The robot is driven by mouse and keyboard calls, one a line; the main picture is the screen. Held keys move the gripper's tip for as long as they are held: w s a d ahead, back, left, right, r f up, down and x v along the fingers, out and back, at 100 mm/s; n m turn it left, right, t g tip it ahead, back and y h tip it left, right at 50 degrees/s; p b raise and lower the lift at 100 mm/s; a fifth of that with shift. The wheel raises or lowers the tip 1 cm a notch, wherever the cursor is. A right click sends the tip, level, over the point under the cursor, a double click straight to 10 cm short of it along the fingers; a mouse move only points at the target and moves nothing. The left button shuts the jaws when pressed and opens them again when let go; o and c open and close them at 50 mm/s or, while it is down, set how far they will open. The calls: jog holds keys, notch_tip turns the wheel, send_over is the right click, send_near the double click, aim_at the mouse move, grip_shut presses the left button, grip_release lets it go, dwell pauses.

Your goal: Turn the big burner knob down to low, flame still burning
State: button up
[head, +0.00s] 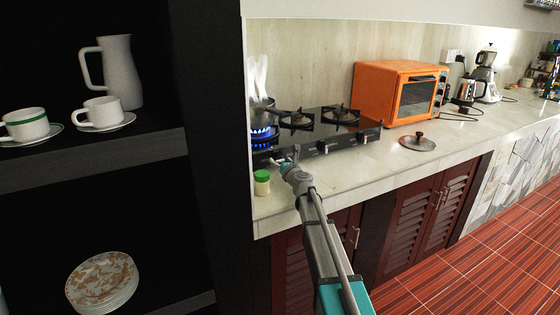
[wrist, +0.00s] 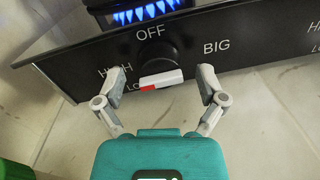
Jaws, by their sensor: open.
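The big burner knob (wrist: 161,77) is a pale bar on a dark round base in the wrist view. Its bar lies nearly level, and its red mark is at the left end, beside the partly covered label starting "LO". OFF is printed above, HIGH to the left and BIG to the right. Blue flame (wrist: 145,12) burns above the panel, and the flame also shows in the head view (head: 262,132). My gripper (wrist: 163,73) is open, one fingertip on each side of the knob with gaps. In the head view my gripper (head: 286,160) is at the stove's front left and hides the knob.
A green-lidded jar (head: 262,182) stands on the counter close to the left of my gripper. A steaming pot (head: 262,107) is on the lit burner. A pan lid (head: 418,142) and orange oven (head: 395,92) are to the right. A dark shelf (head: 95,157) flanks the left.

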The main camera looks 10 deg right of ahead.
jog(key=shift+w+a, duration=0.15)
jog(key=shift+w, duration=0.35)
jog(key=c, duration=1.1)
jog(key=shift+c, duration=0.2)
jog(key=shift+n, duration=1.4)
jog(key=n, duration=0.4)
jog(key=shift+a+b, duration=0.1)
jog(key=shift+b, duration=0.3)
jog(key=n, duration=0.7)
jog(key=shift+s+f+y, duration=0.1)
jog(key=shift+y, duration=0.3)
jog(key=shift+n+b, duration=0.3)
